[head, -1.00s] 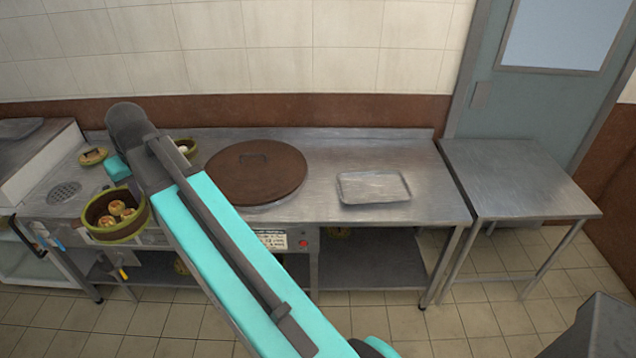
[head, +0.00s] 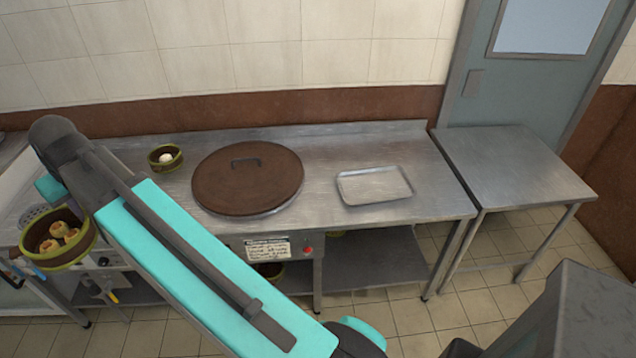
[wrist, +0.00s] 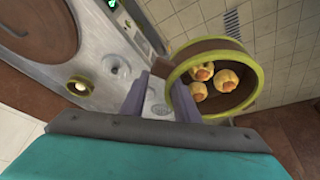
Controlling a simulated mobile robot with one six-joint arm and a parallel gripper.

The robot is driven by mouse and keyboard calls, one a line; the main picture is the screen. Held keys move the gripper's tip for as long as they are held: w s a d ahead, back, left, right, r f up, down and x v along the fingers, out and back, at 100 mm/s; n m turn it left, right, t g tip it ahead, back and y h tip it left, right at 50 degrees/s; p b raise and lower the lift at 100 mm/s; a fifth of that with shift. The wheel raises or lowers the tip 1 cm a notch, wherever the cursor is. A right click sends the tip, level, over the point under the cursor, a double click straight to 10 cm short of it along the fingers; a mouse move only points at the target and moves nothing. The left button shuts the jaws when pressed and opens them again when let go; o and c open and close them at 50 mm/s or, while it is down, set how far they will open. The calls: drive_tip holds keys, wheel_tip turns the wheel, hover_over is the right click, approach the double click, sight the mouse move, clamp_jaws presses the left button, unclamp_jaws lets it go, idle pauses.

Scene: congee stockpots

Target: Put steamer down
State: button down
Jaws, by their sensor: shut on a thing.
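The steamer (head: 58,252) is a round brown basket with green rims, holding a few yellow buns. It is at the left in the head view, held up in front of the counter. My gripper (wrist: 172,98) is shut on the near wall of the steamer (wrist: 252,104), which shows tilted in the wrist view. In the head view the fingertips are hidden behind my arm.
A steel counter (head: 330,150) runs along the wall. On it are a large brown round lid (head: 248,185), a small green-rimmed steamer with a white bun (head: 165,157), and a metal tray (head: 374,185). A bare steel table (head: 510,170) stands at the right. The counter's right part is largely clear.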

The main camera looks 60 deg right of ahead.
idle(0.3)
drive_tip(key=s+d+f+m+g+h+b, duration=0.1)
drive_tip(key=s+d+f+m, duration=0.25)
drive_tip(key=d, duration=0.85)
drive_tip(key=s+d+f+m+h+b, duration=0.2)
drive_tip(key=d+f+m, duration=0.3)
drive_tip(key=d, duration=0.8)
drive_tip(key=s+d+f+m+g+h+b, duration=0.1)
drive_tip(key=s+d+f+m, duration=0.25)
drive_tip(key=d, duration=0.85)
drive_tip(key=s+d+f+m+g+b, duration=0.1)
drive_tip(key=s+d+f+m, duration=0.3)
drive_tip(key=s+d, duration=0.4)
drive_tip(key=s+d+f+m+g+b, duration=0.1)
drive_tip(key=s+d+f+m, duration=0.3)
drive_tip(key=s+d, duration=0.4)
drive_tip(key=s+d+f+m+g+b, duration=0.1)
drive_tip(key=s+d+f+m, duration=0.3)
drive_tip(key=s+d, duration=0.5)
drive_tip(key=s+g, duration=0.1)
drive_tip(key=s, duration=0.1)
drive_tip(key=shift+s+f+g+b, duration=0.3)
drive_tip(key=shift+s+f, duration=0.05)
drive_tip(key=shift+s, duration=0.05)
drive_tip(key=shift+d, duration=0.1)
